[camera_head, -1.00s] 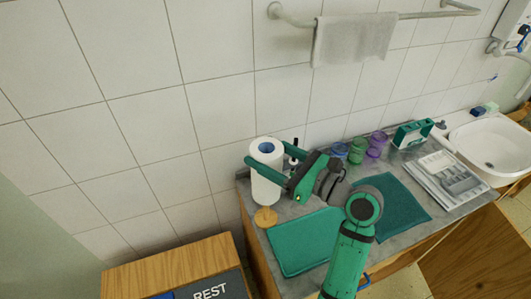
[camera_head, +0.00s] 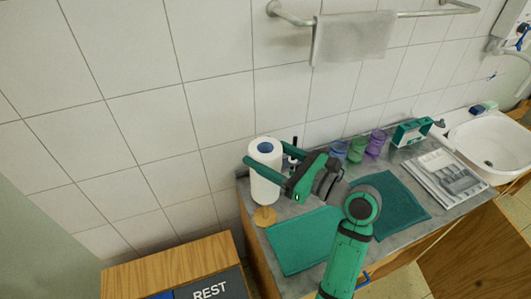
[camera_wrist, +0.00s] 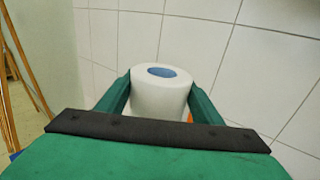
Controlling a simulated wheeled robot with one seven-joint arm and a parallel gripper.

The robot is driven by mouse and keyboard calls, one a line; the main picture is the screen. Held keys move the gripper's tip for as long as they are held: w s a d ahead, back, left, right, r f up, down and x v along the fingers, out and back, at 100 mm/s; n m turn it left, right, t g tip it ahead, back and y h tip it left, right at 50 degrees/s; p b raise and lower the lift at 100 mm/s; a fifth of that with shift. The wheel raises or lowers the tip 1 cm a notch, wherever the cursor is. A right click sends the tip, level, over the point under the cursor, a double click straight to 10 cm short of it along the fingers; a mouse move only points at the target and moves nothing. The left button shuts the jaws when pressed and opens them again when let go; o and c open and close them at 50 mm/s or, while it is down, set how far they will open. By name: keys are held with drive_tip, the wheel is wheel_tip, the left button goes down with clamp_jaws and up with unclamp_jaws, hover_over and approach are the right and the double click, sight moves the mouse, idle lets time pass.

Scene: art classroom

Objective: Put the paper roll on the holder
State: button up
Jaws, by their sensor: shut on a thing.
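The paper roll (camera_head: 265,188) is white with a blue core and is upright at the left end of the counter. My gripper (camera_head: 264,153) is shut on its sides, one finger in front and one behind. The wrist view shows the roll (camera_wrist: 158,98) between my two green fingers (camera_wrist: 158,95). A round tan wooden base (camera_head: 264,217), which looks like the holder, shows just below the roll's lower edge. No post is visible. I cannot tell whether the roll touches the base.
Teal mats (camera_head: 302,243) lie on the grey counter (camera_head: 345,190). Purple and green cups (camera_head: 357,148) stand along the wall, with dark bottles partly hidden behind my gripper. A tray (camera_head: 446,177) and a sink (camera_head: 490,140) are at right. A towel (camera_head: 352,38) hangs above.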

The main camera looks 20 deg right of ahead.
drive_tip(key=shift+f, duration=0.1)
wheel_tip(320, 180, down, 7)
idle(2.0)
drive_tip(key=shift+s, duration=0.1)
idle(0.4)
